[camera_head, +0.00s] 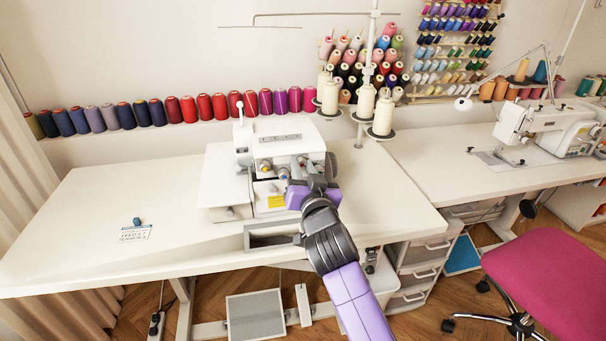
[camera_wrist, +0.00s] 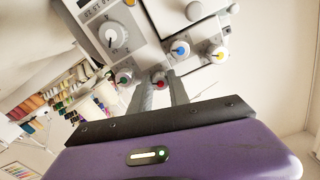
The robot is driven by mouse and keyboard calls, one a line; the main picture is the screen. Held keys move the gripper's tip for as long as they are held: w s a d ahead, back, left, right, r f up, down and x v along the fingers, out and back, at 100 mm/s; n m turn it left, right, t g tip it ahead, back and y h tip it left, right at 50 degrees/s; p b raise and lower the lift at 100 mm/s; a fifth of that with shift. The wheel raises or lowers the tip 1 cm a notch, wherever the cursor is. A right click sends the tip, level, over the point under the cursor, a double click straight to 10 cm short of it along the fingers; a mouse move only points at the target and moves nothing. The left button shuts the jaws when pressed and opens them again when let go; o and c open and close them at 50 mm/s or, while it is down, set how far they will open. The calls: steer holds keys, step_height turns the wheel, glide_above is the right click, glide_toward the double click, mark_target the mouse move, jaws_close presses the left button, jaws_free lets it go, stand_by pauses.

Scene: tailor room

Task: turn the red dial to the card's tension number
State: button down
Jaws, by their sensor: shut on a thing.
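The red dial (camera_wrist: 160,82) is on the front of the white overlock machine (camera_head: 284,134). In the wrist view it sits between the two grey fingers of my gripper (camera_wrist: 160,77), which is shut on it. Its number marking cannot be read. In the head view my purple gripper (camera_head: 301,170) reaches the machine's front and hides the dial. The card (camera_head: 134,234) lies flat on the table at the left. "FEED" and "TENSION" show on it, but its numbers are too small to be sure of.
Beside the red dial are a green dial (camera_wrist: 124,77), a blue dial (camera_wrist: 181,49) and a yellow dial (camera_wrist: 218,53). A larger white knob (camera_wrist: 113,36) is above. A small blue object (camera_head: 137,222) is by the card. The table's left part (camera_head: 90,210) is mostly clear.

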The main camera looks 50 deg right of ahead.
stand_by(0.4)
steer(key=c, duration=1.2)
jaws_free()
steer(key=shift+c, duration=0.2)
steer(key=shift+s, duration=0.1)
steer(key=v, duration=0.7)
steer(key=shift+s+a+b, duration=0.25)
steer(key=shift+b, duration=0.2)
